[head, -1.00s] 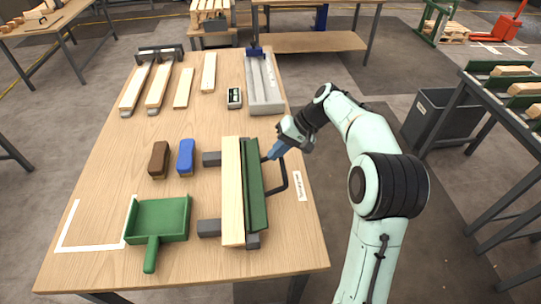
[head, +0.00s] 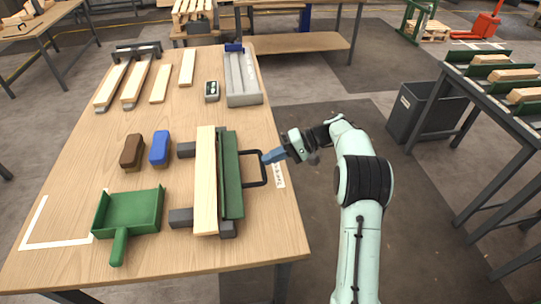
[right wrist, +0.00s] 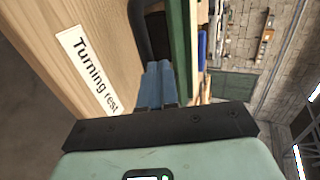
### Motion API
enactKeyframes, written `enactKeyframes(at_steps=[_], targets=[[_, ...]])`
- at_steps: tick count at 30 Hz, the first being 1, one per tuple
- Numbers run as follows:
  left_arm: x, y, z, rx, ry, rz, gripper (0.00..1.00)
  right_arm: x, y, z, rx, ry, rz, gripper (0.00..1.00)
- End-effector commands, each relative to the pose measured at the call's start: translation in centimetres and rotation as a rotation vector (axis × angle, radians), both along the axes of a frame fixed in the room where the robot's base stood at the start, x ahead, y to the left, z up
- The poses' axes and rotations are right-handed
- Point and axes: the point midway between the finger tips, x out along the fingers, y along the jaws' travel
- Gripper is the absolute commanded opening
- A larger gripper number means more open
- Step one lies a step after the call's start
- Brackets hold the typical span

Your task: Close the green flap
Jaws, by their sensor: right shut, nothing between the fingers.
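The green flap (head: 232,175) is a long narrow board along the right side of a pale wooden plank (head: 206,180) in a dark fixture. A black loop handle (head: 266,172) sticks out from the flap to the right. I cannot tell whether the flap is tight against the plank. My right gripper (head: 268,158), with blue fingers, is shut and empty at the handle's outer bar. Whether it touches the bar is unclear. In the right wrist view the shut fingers (right wrist: 160,85) point toward the handle (right wrist: 138,25) and the flap (right wrist: 180,40). My left gripper is out of view.
Grey fixture blocks (head: 181,217) support the plank's left side. A brown brush (head: 132,151), a blue block (head: 160,148) and a green dustpan (head: 128,213) lie left of it. A "Turning rest" label (head: 279,175) is by the table's right edge. Floor beyond that edge is open.

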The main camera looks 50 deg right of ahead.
Motion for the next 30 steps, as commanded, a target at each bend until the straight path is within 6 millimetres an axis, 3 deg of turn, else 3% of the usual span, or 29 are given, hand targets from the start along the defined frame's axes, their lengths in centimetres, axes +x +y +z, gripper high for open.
enactKeyframes(at_steps=[23,30], targets=[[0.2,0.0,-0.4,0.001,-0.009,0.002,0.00,-0.1,0.0,-1.2,0.002,0.007,0.001,0.00],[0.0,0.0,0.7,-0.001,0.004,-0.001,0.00,0.6,0.7,0.9,0.002,0.002,0.005,0.00]])
